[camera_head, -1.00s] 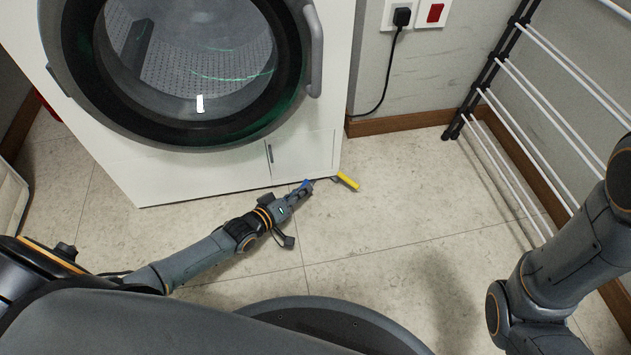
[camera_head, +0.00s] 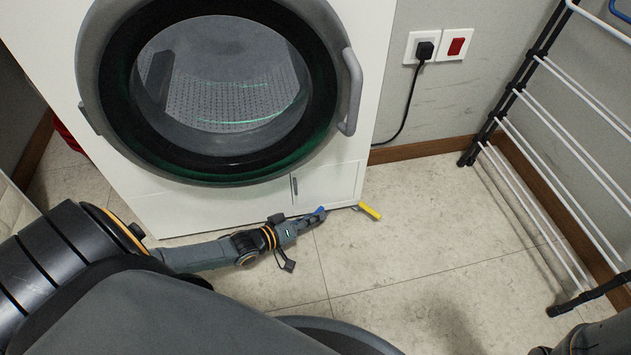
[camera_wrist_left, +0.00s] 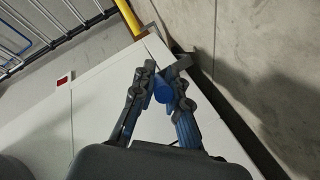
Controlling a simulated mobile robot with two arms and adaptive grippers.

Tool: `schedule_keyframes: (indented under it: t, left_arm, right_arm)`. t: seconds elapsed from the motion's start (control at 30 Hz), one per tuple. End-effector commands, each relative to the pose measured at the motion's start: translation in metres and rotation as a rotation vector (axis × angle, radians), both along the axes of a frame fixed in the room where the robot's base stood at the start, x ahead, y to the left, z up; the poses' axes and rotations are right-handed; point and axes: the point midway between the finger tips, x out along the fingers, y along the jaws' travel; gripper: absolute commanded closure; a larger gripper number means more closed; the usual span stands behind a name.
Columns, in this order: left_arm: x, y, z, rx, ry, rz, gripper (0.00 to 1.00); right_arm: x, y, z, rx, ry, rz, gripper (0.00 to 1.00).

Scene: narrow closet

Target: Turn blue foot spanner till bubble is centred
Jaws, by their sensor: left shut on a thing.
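The blue spanner (camera_head: 321,210) shows as a small blue end at the washing machine's bottom front edge, near its right corner. In the left wrist view its blue handle (camera_wrist_left: 163,92) lies between my fingers. My left gripper (camera_head: 316,217) reaches in low from the left and is shut on this handle. A yellow-handled spanner (camera_head: 369,211) sticks out to the right at the machine's front right corner, apart from my gripper. The washing machine (camera_head: 330,184) is white with a round glass door. My right gripper is out of view.
A drying rack (camera_head: 521,92) with white bars stands at the right wall. A socket with a plug (camera_head: 424,50) and hanging cable is on the back wall. The tiled floor (camera_head: 420,260) in front and to the right is clear.

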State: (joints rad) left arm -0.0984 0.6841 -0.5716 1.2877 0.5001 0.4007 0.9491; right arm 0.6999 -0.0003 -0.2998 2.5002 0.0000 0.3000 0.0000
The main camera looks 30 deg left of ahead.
Motion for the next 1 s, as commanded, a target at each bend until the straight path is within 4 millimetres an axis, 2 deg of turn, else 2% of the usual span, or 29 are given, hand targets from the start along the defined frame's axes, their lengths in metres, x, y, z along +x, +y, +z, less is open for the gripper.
schedule_keyframes:
  t: [0.03, 0.13, 0.43, 0.57, 0.67, 1.0]
  left_arm:
    - [-0.001, 0.0, -0.001, 0.001, 0.003, 0.0, 0.84]
    - [-0.001, 0.0, -0.001, 0.001, 0.003, 0.0, 0.64]
    - [0.0, 0.0, 0.0, 0.0, 0.001, 0.0, 0.63]
    - [-0.007, 0.003, 0.001, 0.002, 0.002, 0.0, 0.63]
    - [-0.02, 0.007, 0.004, 0.001, 0.004, 0.0, 0.63]
    - [-0.08, 0.029, 0.021, 0.001, 0.006, 0.0, 0.63]
  right_arm:
    - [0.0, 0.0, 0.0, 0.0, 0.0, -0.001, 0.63]
    - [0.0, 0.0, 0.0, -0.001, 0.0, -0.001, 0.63]
    - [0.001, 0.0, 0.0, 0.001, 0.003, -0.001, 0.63]
    - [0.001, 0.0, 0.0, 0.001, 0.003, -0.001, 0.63]
    - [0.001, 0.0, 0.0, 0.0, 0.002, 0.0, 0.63]
    - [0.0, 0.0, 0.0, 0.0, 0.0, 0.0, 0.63]
